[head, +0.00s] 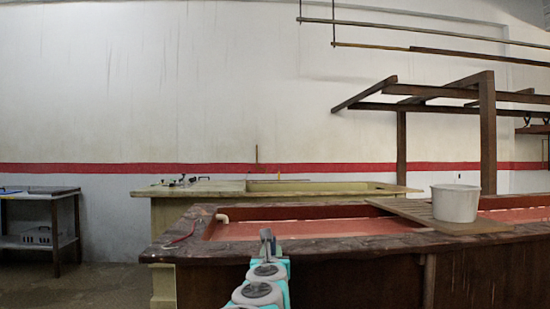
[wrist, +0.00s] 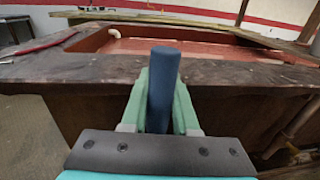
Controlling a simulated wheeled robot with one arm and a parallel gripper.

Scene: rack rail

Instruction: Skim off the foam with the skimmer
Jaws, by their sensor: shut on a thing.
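My gripper (wrist: 161,112) is shut on a dark blue round handle (wrist: 163,75), which stands upright between the green fingers in the wrist view. I cannot see a skimmer head on it. In the head view my gripper (head: 268,246) is in front of the near rim of a vat (head: 345,247) with dark, worn edges. The vat holds flat reddish liquid (head: 290,229), also seen in the wrist view (wrist: 190,47). I cannot make out foam on it. A thin red item (head: 180,238) lies on the vat's left rim; it also shows in the wrist view (wrist: 36,46).
A white bucket (head: 456,204) stands on a slatted board (head: 425,214) across the vat. A pale pipe end (head: 222,218) shows at the vat's left inner corner. A pale counter (head: 215,188) stands behind, a dark table (head: 40,194) at far left. Floor at left is clear.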

